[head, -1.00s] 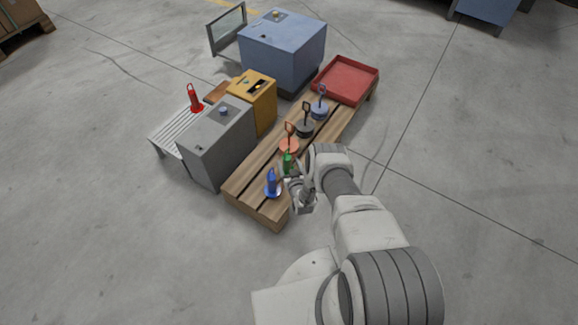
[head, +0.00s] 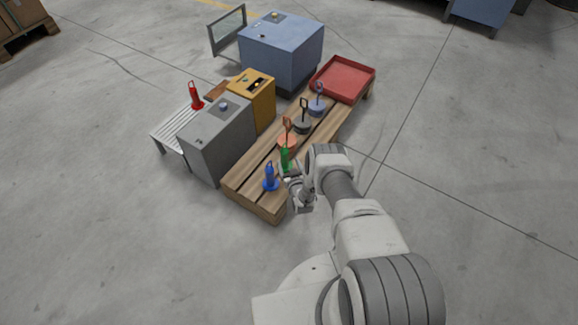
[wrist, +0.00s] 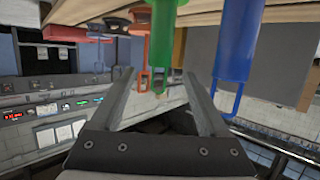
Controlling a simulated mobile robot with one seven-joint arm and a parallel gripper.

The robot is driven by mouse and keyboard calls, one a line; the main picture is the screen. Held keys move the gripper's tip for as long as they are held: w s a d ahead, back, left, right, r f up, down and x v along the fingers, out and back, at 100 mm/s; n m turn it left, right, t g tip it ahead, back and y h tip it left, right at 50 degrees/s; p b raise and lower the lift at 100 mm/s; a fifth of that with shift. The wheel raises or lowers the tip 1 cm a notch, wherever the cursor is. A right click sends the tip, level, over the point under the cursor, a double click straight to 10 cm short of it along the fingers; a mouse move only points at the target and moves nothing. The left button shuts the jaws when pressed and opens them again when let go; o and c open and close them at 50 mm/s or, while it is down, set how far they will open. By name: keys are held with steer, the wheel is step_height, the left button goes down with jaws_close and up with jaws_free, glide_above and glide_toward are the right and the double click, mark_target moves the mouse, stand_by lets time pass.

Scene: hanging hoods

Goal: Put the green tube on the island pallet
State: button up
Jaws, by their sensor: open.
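The green tube (head: 285,158) stands upright on the near part of the wooden pallet (head: 243,185), between the blue tube (head: 270,178) and the orange-red handled piece (head: 287,142). My gripper (head: 292,181) is beside the green tube at the pallet's right edge, partly hidden by my wrist. In the wrist view, which looks upside down, my gripper (wrist: 158,82) has its fingers spread and empty. The green tube (wrist: 164,45) shows beyond and between the fingertips, with its looped end pointing down in the picture. The blue tube (wrist: 237,45) is just right of the right finger.
Farther along the pallet are a dark handled piece (head: 303,125), a blue-grey one (head: 317,107) and a red tray (head: 342,80). Grey (head: 215,145), yellow (head: 252,98) and blue (head: 282,50) cabinets line its left side. A red tube (head: 195,97) stands on a slatted rack (head: 178,128). Floor at right is clear.

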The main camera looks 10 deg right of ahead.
step_height(320, 180, up, 45)
steer(key=g, duration=0.4)
glide_above(285, 153)
steer(key=s+r+g, duration=0.2)
steer(key=s+r, duration=1.5)
steer(key=s, duration=0.3)
steer(key=s+g, duration=0.3)
steer(key=s, duration=2.3)
steer(key=shift+s+a+r, duration=0.15)
steer(key=shift+a+r, duration=0.25)
